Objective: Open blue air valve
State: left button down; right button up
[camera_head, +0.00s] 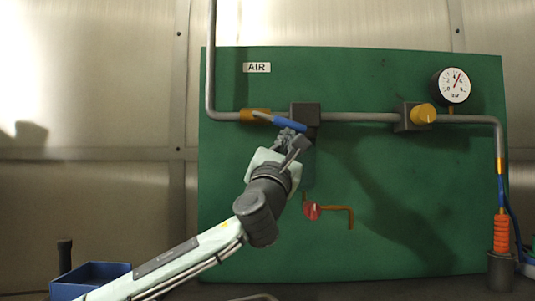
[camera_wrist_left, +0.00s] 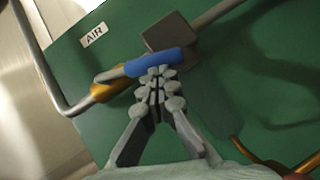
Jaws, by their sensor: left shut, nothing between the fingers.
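The blue air valve handle (camera_head: 289,124) sits on a dark valve block (camera_head: 305,114) in the grey pipe, below the AIR label (camera_head: 257,67). It points left from the block, slightly tilted against the pipe, and its thin grey end overlaps the brass fitting (camera_head: 255,115). My left gripper (camera_head: 287,136) is shut and empty, with its fingertips at the lower edge of the handle. In the left wrist view the closed fingertips (camera_wrist_left: 157,78) lie just below the blue grip (camera_wrist_left: 155,62); I cannot tell whether they touch it.
The green panel (camera_head: 430,190) carries a yellow knob (camera_head: 424,113), a pressure gauge (camera_head: 455,86) and a red valve handle (camera_head: 312,211) with a copper pipe. A blue bin (camera_head: 92,279) stands at lower left.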

pick_arm(q)
jog(key=shift+d+r+n+t+y+p, duration=0.35)
jog(key=shift+d+r+n+y, duration=0.35)
jog(key=shift+n, duration=0.4)
jog(key=shift+r, duration=0.15)
pick_arm(e)
jog(key=shift+s+a+f, duration=0.1)
jog(key=shift+f, duration=0.55)
jog(key=shift+s+a+f, duration=0.1)
jog(key=shift+f, duration=0.55)
